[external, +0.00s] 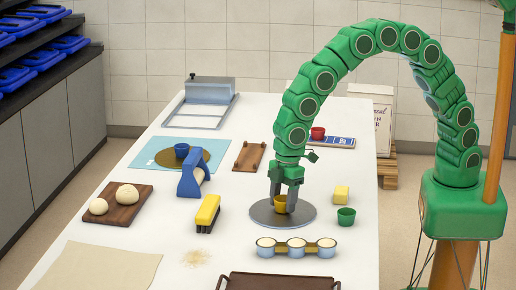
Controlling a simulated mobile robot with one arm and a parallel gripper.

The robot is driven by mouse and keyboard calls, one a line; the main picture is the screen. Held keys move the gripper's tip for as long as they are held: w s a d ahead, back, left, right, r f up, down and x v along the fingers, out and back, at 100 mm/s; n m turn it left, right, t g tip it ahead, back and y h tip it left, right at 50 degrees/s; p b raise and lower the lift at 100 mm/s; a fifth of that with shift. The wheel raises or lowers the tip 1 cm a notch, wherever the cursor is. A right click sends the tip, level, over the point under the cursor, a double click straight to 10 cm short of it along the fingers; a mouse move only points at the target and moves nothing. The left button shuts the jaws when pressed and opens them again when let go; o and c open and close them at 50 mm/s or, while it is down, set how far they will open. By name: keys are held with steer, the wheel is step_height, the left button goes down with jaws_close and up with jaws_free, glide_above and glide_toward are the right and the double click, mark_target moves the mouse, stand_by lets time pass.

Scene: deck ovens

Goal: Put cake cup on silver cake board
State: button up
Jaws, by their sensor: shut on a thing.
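The silver cake board (303,217) is a flat grey disc on the white table, right of the middle. My gripper (281,201) points down over the board, shut on a small yellow cup (280,206). The yellow cup is upright at the board's middle; I cannot tell whether it touches the board. A green cup (346,217) stands on the table just right of the board. A blue cup (181,150) stands on a gold disc (202,157) at the back left, and a red cup (318,133) stands at the back right.
A holder with three white-topped cups (297,247) and a brown tray (278,282) are in front. Dough balls (127,194) lie on a wooden board at left.

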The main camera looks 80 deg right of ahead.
steer(key=shift+f, duration=0.15)
steer(key=o, duration=1)
steer(key=shift+o, duration=0.2)
step_height(320, 180, up, 12)
steer(key=s+d, duration=0.1)
steer(key=shift+d, duration=0.2)
